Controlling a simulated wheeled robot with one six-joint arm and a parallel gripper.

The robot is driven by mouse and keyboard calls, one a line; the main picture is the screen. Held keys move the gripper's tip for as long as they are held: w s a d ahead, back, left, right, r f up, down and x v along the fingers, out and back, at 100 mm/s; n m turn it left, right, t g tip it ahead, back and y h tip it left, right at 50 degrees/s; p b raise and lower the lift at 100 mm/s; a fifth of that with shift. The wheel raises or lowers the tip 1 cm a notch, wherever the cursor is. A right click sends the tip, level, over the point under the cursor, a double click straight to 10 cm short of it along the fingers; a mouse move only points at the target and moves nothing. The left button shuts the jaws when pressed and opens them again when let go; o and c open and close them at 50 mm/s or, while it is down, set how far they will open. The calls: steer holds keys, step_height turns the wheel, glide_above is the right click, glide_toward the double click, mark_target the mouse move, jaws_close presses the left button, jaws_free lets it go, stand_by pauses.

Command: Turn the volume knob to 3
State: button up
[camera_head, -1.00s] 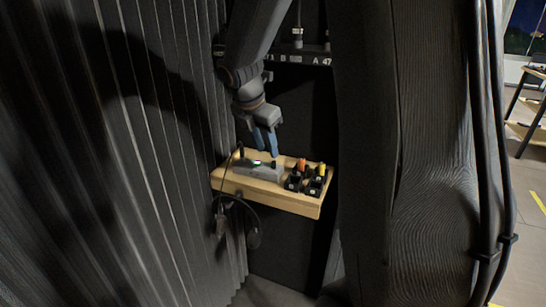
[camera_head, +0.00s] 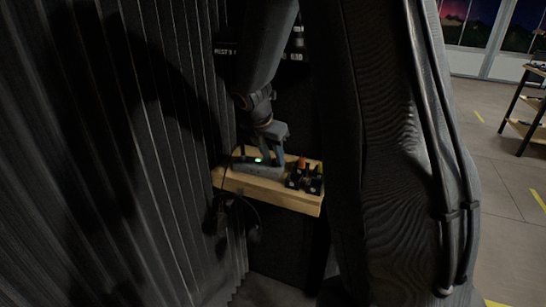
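A small grey box (camera_head: 262,170) with a lit green display (camera_head: 258,160) sits on the wooden shelf (camera_head: 262,190). My gripper (camera_head: 273,159) points down at the right part of this box, with its fingertips at or just above the top. A small dark knob that showed there earlier is now hidden behind the fingers. I cannot tell whether the fingers touch the knob or are closed on it. The knob's setting and the display's figures are too small to read.
Dark blocks with orange and yellow tops (camera_head: 305,174) stand just right of the box. A cable (camera_head: 236,200) hangs at the shelf's left end. A ribbed dark wall (camera_head: 130,150) is close on the left.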

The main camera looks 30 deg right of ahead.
steer(key=shift+c, duration=0.3)
jaws_close()
steer(key=shift+m, duration=0.3)
steer(key=m+p, duration=0.1)
steer(key=m+g+p, duration=0.1)
steer(key=m, duration=0.1)
steer(key=shift+w+a+r+m+g+h, duration=0.1)
steer(key=shift+w+m+g+h, duration=0.05)
steer(key=shift+m+g+h, duration=0.15)
steer(key=m+g+p, duration=0.1)
steer(key=m, duration=0.2)
steer(key=shift+w+m, duration=0.15)
steer(key=shift+m, duration=0.15)
steer(key=m+g+p, duration=0.1)
steer(key=m, duration=0.2)
steer(key=shift+w+m+g, duration=0.1)
steer(key=shift+m+g, duration=0.2)
steer(key=shift+m+g+y+p, duration=0.3)
steer(key=shift+m+g+y, duration=0.25)
steer(key=shift+m, duration=0.95)
